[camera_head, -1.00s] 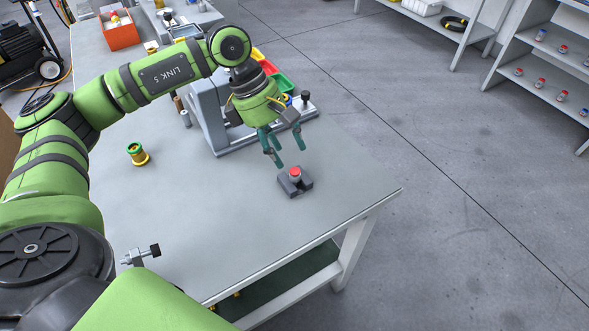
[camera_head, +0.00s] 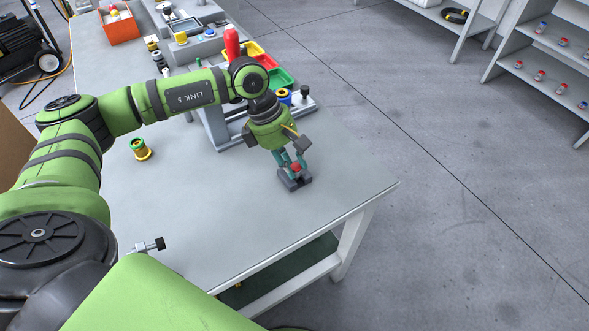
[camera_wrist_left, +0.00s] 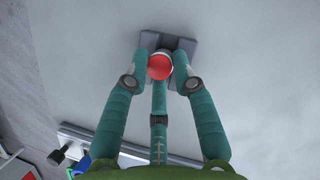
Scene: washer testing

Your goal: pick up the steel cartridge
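The grey holder (camera_wrist_left: 187,45) shows behind the fingertips. My right gripper is not in view.
A green and yellow spool (camera_head: 140,149) stands on the table (camera_head: 220,215) to the left. The table front is largely clear.

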